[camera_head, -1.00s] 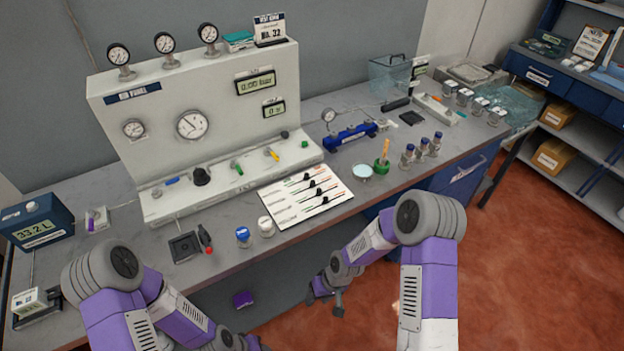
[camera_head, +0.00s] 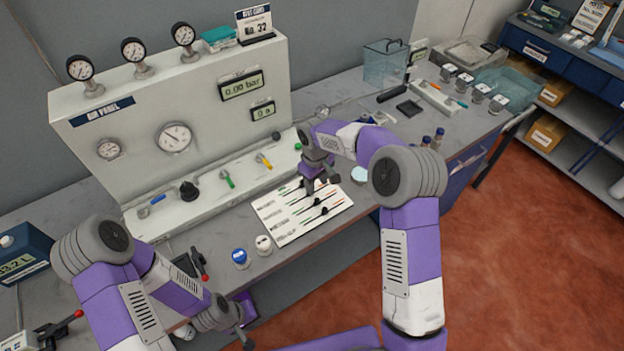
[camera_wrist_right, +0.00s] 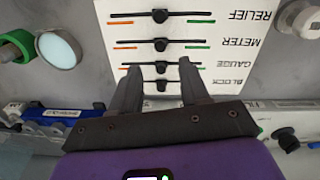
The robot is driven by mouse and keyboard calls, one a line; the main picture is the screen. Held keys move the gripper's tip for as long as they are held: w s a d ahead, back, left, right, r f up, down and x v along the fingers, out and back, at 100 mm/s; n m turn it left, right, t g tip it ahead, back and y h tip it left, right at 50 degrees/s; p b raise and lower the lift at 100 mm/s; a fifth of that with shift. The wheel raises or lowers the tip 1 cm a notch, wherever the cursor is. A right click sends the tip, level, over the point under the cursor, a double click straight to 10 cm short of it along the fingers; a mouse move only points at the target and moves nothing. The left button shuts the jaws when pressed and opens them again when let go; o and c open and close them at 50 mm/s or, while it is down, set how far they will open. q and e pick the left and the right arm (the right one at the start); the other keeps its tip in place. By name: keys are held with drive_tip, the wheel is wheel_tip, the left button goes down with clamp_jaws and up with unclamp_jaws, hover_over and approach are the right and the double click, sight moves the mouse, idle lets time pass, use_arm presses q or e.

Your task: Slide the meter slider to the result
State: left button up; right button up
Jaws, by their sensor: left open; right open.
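The white slider board (camera_head: 282,236) lies on the bench with its rows of tracks. In the right wrist view its labels read upside down: RELIEF, METER, GAUGE and BLOCK. The black meter slider knob (camera_wrist_right: 161,44) sits about mid-track, between an orange end and a green end. My right gripper (camera_head: 321,187) is open above the back part of the board. In the wrist view its fingers (camera_wrist_right: 159,67) lie either side of the gauge and block knobs, short of the meter knob; contact cannot be told. My left gripper (camera_head: 246,332) is open and empty, low in front of the bench.
The gauge panel (camera_head: 90,155) stands behind the board, with a 0.00 bar display (camera_head: 241,87). A blue-capped jar (camera_head: 240,257) and a white-capped jar (camera_head: 263,244) stand left of the board.

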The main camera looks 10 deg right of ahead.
sight(317, 200)
drive_tip(key=shift+w+f, duration=0.2)
drive_tip(key=shift+f, duration=0.15)
drive_tip(key=f, duration=0.6)
drive_tip(key=shift+s+d+f, duration=0.15)
drive_tip(key=shift+s+f, duration=0.05)
drive_tip(key=shift+f, duration=0.15)
clamp_jaws()
